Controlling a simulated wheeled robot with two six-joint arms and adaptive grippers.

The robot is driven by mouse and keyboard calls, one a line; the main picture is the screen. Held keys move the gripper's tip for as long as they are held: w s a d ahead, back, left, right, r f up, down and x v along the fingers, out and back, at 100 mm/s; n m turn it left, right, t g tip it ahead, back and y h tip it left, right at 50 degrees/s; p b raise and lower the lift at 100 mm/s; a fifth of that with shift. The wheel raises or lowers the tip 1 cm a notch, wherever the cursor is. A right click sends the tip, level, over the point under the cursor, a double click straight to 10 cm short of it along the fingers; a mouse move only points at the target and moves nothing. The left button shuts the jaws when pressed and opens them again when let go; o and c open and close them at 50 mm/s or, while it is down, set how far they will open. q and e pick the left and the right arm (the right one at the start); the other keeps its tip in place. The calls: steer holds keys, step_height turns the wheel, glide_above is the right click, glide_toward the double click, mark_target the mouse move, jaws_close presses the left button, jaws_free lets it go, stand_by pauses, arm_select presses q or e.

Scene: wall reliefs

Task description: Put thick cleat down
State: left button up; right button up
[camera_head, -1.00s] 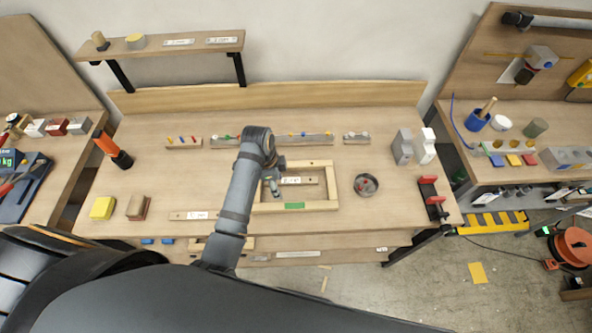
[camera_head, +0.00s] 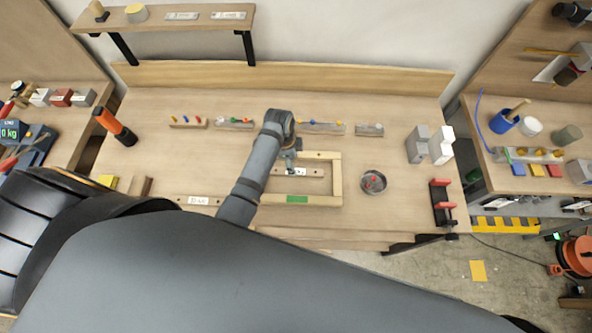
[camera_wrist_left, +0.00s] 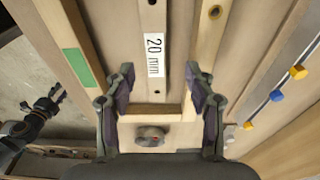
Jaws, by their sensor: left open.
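The thick cleat (camera_head: 315,173) is a wooden strip with a white label. In the left wrist view the cleat (camera_wrist_left: 153,22) reads "20 mm" and has dark holes along it. It lies inside a light wooden frame (camera_head: 336,180) with a green patch on its front rail. My left gripper (camera_head: 292,163) is over the cleat, near its label. In the left wrist view the left gripper (camera_wrist_left: 159,78) is open, one finger on each side of the cleat, gripping nothing. Whether the fingers touch the bench is unclear. A dark gripper (camera_wrist_left: 47,105), probably my right, shows at far left, its jaws unclear.
A grey dish (camera_head: 373,182) with something red stands right of the frame. Peg rails (camera_head: 322,128) line the back. Grey and white blocks (camera_head: 430,145) and a black-and-red clamp-like piece (camera_head: 441,203) stand at right. Bench space between frame and back rails is clear.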

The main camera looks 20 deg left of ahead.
arm_select(q)
steer(key=f, duration=0.1)
steer(key=f+p, duration=0.1)
steer(key=f, duration=0.1)
steer(key=shift+s+d+f, duration=0.25)
steer(key=shift+s+d, duration=0.1)
steer(key=shift+d, duration=0.05)
steer(key=shift+f, duration=0.35)
steer(key=shift+w+f, duration=0.2)
steer(key=shift+f, duration=0.05)
jaws_close()
